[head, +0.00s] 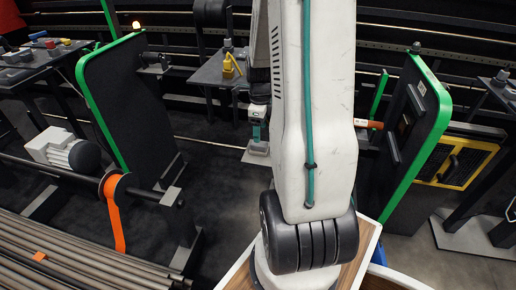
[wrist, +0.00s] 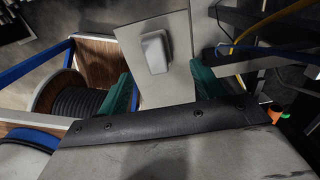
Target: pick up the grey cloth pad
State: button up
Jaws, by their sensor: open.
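A small light grey pad with rounded corners (wrist: 155,52) lies on a flat grey plate (wrist: 150,95) in the wrist view. I take it to be the grey cloth pad. My gripper (wrist: 164,91) has two green fingers, spread apart. The pad shows beyond the fingertips, roughly in line with the gap between them, and nothing is between the fingers. In the head view my gripper (head: 257,133) points down over the small plate (head: 255,158) left of my white arm. The pad is too small there to make out clearly.
A spool of black cable (wrist: 75,100) sits in a wooden box with blue edges in the wrist view. Yellow and blue cables (wrist: 235,45) are at right. In the head view, green-edged black panels (head: 125,105) (head: 420,130) stand on both sides. A dark table (head: 215,72) stands behind.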

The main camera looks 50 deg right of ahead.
aim_at(259, 148)
jog(key=f, duration=0.6)
jog(key=shift+a+f, duration=0.3)
jog(key=shift+a, duration=0.05)
jog(key=shift+s, duration=0.1)
jog(key=c, duration=1.1)
